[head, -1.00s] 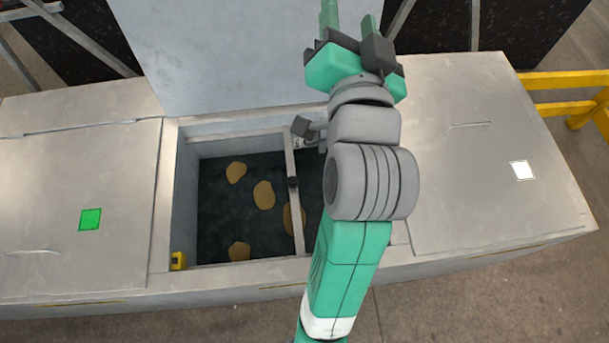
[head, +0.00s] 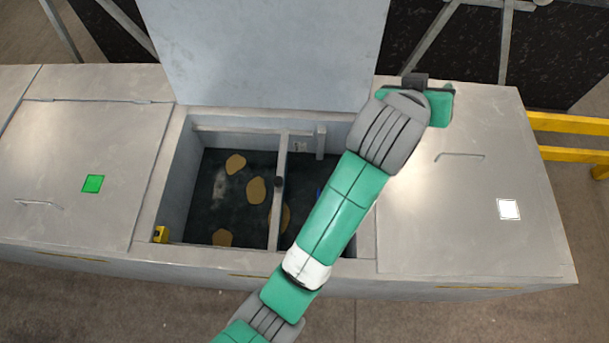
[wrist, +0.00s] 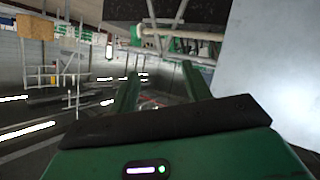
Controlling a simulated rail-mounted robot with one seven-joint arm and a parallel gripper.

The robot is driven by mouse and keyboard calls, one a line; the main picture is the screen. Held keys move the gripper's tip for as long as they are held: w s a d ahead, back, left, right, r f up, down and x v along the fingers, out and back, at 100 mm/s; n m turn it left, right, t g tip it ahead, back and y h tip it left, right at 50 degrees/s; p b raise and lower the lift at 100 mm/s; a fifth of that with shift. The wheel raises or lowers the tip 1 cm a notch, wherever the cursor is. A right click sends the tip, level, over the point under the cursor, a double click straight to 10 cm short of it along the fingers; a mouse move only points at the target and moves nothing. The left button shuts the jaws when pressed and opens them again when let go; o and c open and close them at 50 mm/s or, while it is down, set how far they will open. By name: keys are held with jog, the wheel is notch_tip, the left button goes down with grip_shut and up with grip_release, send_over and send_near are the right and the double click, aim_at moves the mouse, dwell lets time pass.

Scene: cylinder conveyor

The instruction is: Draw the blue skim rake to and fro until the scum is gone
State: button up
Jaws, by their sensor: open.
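Several tan scum patches (head: 256,190) float on dark liquid in the open tank (head: 160,205), mostly left of the grey crossbar (head: 276,222). One patch is partly behind the bar. A small bit of blue (head: 319,192) shows beside my arm, right of the bar; it may be the skim rake, and the rest is hidden by my arm. My gripper is at the far end of the arm, over the back of the right lid, away from the tank; its fingers are hidden in the head view. In the wrist view my gripper (wrist: 160,85) has its two green fingers apart, with nothing between them.
A raised grey panel (head: 265,50) stands behind the tank. Flat metal lids with handles lie left (head: 75,150) and right (head: 430,235), with a green square (head: 93,184) and a white square (head: 508,209). A yellow rail (head: 570,123) stands at the right.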

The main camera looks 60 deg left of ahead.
jog(key=s+a+f+n+g+p, duration=0.2)
jog(key=s+a+f+n+g, duration=0.3)
jog(key=a+f, duration=0.65)
jog(key=n+g+h+p, duration=0.2)
jog(key=n+g+h, duration=0.3)
jog(key=n+g, duration=0.15)
send_over(278, 179)
jog(key=shift+m+g, duration=0.35)
jog(key=shift+g, duration=0.1)
notch_tip(278, 179, down, 19)
jog(key=shift+s+r, duration=0.15)
notch_tip(278, 179, down, 8)
jog(key=shift+d+r+b, duration=0.1)
jog(key=shift+b, duration=0.9)
grip_shut()
